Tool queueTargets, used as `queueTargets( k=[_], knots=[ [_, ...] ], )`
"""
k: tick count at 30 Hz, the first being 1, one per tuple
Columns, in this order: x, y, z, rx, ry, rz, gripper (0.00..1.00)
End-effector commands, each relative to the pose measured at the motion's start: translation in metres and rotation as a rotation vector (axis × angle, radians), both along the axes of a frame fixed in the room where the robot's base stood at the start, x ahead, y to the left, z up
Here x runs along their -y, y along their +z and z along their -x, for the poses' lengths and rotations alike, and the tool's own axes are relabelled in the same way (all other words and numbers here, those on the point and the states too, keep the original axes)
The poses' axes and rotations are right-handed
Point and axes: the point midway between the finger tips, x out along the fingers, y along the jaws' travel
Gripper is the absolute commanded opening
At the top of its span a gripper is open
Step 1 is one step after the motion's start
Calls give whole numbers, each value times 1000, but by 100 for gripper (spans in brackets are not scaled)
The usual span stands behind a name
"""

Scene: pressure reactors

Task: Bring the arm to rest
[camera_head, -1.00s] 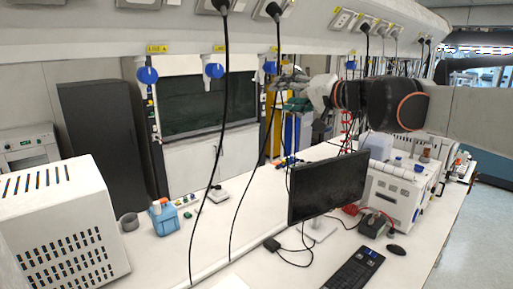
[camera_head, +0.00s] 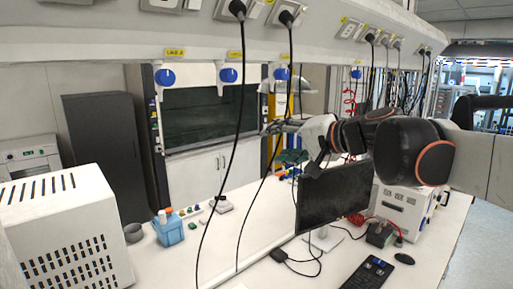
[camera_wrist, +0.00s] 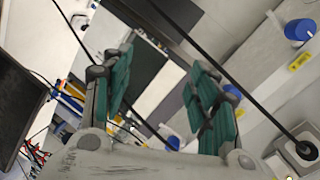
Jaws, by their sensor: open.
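My gripper (camera_head: 283,142) is in the air above the white bench, behind and above the left part of the black monitor (camera_head: 335,196) in the head view. My arm comes in from the right edge, passing above the white reactor unit and over the monitor's top. In the wrist view the two green-padded fingers of my gripper (camera_wrist: 160,95) stand wide apart with nothing between them. The fingertips are small and partly unclear in the head view.
Black cables (camera_head: 223,150) hang from the overhead panel near my gripper. The bench middle (camera_head: 240,235) is mostly clear.

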Motion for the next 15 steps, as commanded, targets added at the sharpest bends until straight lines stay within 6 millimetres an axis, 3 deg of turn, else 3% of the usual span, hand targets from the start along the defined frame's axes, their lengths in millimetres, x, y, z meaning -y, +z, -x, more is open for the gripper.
queueTargets(
  k=[12,15],
  knots=[
    [-1,-3,3,-7,0,1,54],
    [-2,-18,9,-11,4,24,54]
  ],
)
